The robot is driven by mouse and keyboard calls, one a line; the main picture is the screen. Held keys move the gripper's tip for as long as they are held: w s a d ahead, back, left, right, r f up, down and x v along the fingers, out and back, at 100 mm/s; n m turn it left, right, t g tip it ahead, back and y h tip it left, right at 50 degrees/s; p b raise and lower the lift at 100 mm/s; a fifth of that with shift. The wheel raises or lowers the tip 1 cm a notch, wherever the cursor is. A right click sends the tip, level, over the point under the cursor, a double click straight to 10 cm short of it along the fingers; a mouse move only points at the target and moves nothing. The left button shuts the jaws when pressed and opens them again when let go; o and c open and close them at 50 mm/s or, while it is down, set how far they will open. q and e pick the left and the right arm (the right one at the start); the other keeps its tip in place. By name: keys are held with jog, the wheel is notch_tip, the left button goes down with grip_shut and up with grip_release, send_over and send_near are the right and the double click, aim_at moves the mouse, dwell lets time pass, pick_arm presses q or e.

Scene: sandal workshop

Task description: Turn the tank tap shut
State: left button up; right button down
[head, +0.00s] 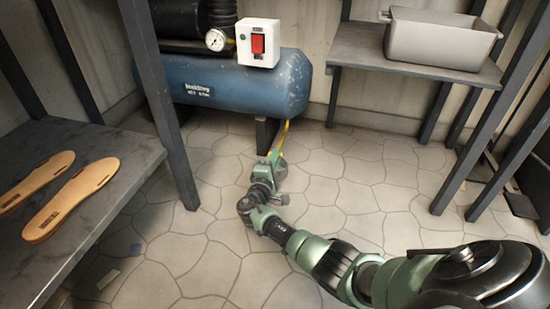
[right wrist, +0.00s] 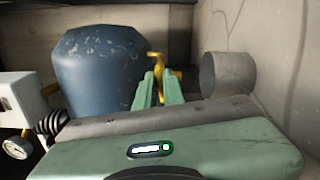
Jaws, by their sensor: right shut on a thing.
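The blue tank (head: 245,88) lies on its side at the back of the floor. Its yellow tap (right wrist: 156,60) shows in the right wrist view, with yellow parts between and beyond the fingertips. In the head view, a yellow strip (head: 284,130) hangs below the tank's right end. My right gripper (head: 275,156) reaches to this spot, and its green fingers (right wrist: 158,82) are shut on the tap. The fingers partly hide the tap, and I cannot tell how far it is turned. My left gripper is not in view.
A white switch box (head: 258,43) with a red switch and a pressure gauge (head: 215,40) sit on the tank. A dark shelf (head: 120,150) with two tan soles (head: 75,195) stands at left. A grey bin (head: 440,40) sits on the right shelf. The middle floor is clear.

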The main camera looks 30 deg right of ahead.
jog(key=shift+a+f+m, duration=0.1)
jog(key=shift+f+m, duration=0.05)
jog(key=shift+m, duration=0.75)
jog(key=c, duration=1.5)
grip_release()
jog(key=shift+c, duration=0.2)
jog(key=shift+s, duration=0.1)
jog(key=p+v, duration=0.4)
jog(key=v, duration=0.3)
jog(key=shift+s+a, duration=0.25)
